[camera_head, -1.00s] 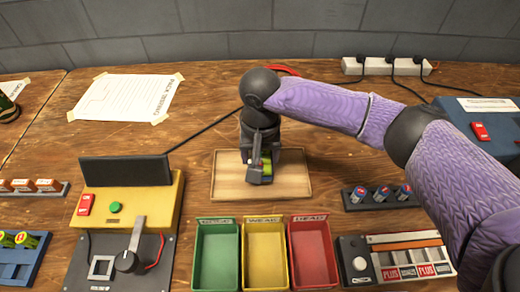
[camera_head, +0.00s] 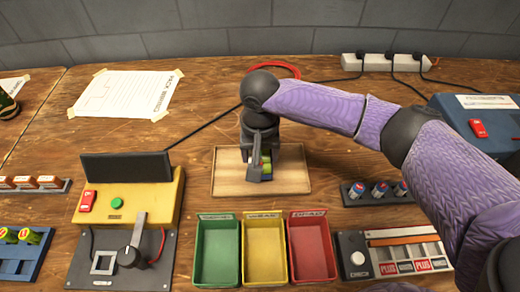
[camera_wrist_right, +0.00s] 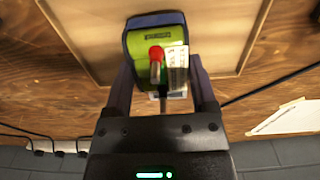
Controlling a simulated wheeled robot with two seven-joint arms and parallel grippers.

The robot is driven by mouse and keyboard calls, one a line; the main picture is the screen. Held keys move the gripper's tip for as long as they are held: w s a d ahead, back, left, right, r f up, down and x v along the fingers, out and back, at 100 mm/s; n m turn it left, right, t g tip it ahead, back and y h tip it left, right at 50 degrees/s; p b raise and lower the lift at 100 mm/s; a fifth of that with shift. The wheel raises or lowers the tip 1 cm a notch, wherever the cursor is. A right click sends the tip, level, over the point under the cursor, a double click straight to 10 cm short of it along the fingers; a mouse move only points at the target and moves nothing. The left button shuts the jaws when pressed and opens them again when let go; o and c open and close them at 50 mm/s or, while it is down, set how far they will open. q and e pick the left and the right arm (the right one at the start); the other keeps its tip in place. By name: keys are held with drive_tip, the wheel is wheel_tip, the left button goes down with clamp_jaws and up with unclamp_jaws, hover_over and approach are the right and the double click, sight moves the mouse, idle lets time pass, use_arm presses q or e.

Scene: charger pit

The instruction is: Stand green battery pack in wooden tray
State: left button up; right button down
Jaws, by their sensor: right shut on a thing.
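The green battery pack (camera_wrist_right: 150,42) is between the fingers of my right gripper (camera_wrist_right: 160,85), seen close in the right wrist view with a red terminal and a white label. In the head view my right gripper (camera_head: 258,170) points down over the wooden tray (camera_head: 290,185), and a sliver of the green pack (camera_head: 266,166) shows beside a finger. The right gripper is shut on the pack. Whether the pack's base touches the tray floor cannot be told. My left gripper is not in view.
Green, yellow and red bins (camera_head: 264,248) stand in front of the tray. A yellow tester (camera_head: 128,195) is at left, a rack of small batteries (camera_head: 375,192) at right. A black cable runs behind the tray. A taped paper sheet (camera_head: 125,93) lies at back left.

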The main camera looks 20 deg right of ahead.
drive_tip(key=shift+f+p, duration=0.25)
drive_tip(key=shift+p, duration=0.1)
idle(0.5)
unclamp_jaws()
